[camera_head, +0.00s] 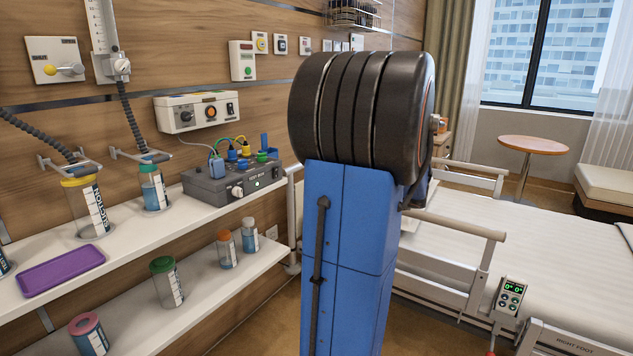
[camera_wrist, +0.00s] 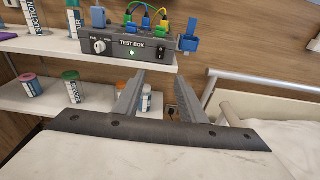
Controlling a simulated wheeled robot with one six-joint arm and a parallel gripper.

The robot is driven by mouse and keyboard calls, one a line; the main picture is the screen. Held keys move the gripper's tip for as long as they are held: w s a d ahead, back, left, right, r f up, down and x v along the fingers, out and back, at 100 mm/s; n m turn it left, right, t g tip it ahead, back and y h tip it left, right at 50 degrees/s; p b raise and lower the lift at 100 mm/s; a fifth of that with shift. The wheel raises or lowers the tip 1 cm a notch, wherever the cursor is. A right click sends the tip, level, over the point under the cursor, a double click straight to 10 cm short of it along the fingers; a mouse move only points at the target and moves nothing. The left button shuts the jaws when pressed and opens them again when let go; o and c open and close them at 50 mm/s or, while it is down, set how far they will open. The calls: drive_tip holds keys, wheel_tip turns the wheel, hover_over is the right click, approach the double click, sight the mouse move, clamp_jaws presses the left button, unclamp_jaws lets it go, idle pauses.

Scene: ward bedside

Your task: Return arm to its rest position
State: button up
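My blue arm (camera_head: 345,240) with its dark ribbed joint stands upright in the middle of the head view. It covers part of the bed and the wall behind it. My gripper (camera_wrist: 161,80) shows only in the wrist view; in the head view it is hidden. Its two grey fingers are apart with nothing held between them. Beyond the fingers are the wall shelves and the test box (camera_wrist: 137,46), with the bed rail to the right.
A bed (camera_head: 540,240) with raised rails (camera_head: 455,225) lies to the right. At left, an upper shelf (camera_head: 120,255) holds a purple tray (camera_head: 62,270), jars and the test box (camera_head: 235,182). A lower shelf (camera_head: 205,285) holds several jars. A round table (camera_head: 533,145) stands far back.

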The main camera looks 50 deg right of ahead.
drive_tip(key=w+a+f+n+g+y, duration=0.3)
drive_tip(key=a+n, duration=0.4)
drive_tip(key=a, duration=0.8)
drive_tip(key=a+f+n+g+y, duration=0.2)
drive_tip(key=a+f+n+g, duration=0.4)
drive_tip(key=a, duration=0.8)
drive_tip(key=s+a+f+n+g+h, duration=0.1)
drive_tip(key=s+a+f+n+h, duration=0.1)
drive_tip(key=s+a+n, duration=0.4)
drive_tip(key=s+a+f+n+g+h, duration=0.1)
drive_tip(key=s+a+n+h, duration=0.3)
drive_tip(key=n, duration=1.2)
drive_tip(key=s+a+f, duration=0.1)
drive_tip(key=s+a, duration=0.2)
drive_tip(key=s, duration=0.2)
drive_tip(key=shift+s+a+f+g, duration=0.2)
drive_tip(key=shift+a+g, duration=0.1)
drive_tip(key=shift+c, duration=0.4)
